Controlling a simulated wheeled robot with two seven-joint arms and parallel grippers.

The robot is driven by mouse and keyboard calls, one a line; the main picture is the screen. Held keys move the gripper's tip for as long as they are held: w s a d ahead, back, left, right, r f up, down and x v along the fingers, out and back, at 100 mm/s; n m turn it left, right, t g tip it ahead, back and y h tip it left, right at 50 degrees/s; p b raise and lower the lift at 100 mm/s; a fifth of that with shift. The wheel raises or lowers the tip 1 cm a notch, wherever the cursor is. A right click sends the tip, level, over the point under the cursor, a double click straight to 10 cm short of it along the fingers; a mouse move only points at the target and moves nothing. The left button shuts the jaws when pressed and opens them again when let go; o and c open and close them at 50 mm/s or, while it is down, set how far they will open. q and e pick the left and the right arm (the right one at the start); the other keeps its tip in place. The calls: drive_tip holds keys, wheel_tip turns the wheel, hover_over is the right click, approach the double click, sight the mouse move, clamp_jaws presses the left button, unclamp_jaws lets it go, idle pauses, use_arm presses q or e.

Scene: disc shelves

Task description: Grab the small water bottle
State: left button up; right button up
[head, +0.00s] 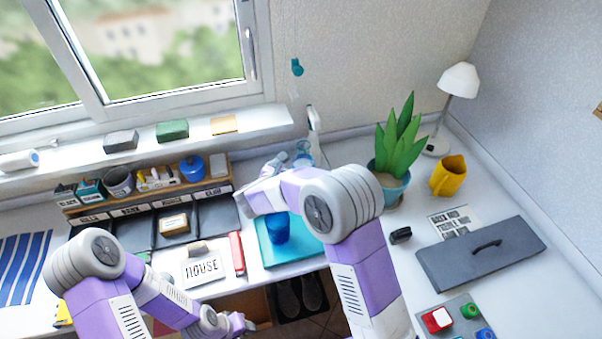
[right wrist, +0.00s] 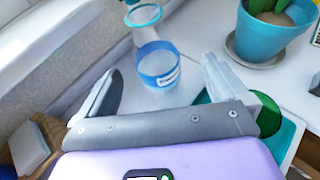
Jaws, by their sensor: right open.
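The small water bottle (right wrist: 158,62) is clear with a blue band and a teal ring at its top. In the right wrist view it stands upright just beyond my right gripper (right wrist: 162,80), lined up between its two spread fingers. The gripper is open and empty, and I see no contact. In the head view the bottle (head: 305,154) is small and partly hidden behind my right gripper (head: 284,163), near the wall. My left gripper (head: 240,324) is low at the bottom of the head view, far from the bottle; its jaws are too small to read.
A potted plant (head: 392,187) stands right of the bottle, with a yellow mug (head: 448,176) and lamp (head: 459,80) beyond. A blue cup (head: 278,229) stands on a teal mat (head: 264,252) in front. A wooden organiser (head: 215,183) lies to the left, below the window sill (head: 270,121).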

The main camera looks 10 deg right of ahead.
sight(303, 164)
use_arm(q)
drive_tip(key=f+b, duration=0.2)
drive_tip(key=f, duration=0.1)
drive_tip(key=f+b, duration=0.1)
drive_tip(key=shift+w+f+b, duration=0.25)
drive_tip(key=shift+w+b, duration=0.05)
drive_tip(key=shift+w, duration=0.05)
use_arm(e)
drive_tip(key=w+d+f, duration=0.4)
drive_tip(key=w+f, duration=0.1)
drive_tip(key=w, duration=0.1)
drive_tip(key=shift+d+f, duration=0.2)
drive_tip(key=shift+f, duration=0.15)
drive_tip(key=c, duration=1.2)
drive_tip(key=shift+c, duration=0.9)
drive_tip(key=shift+r, duration=0.1)
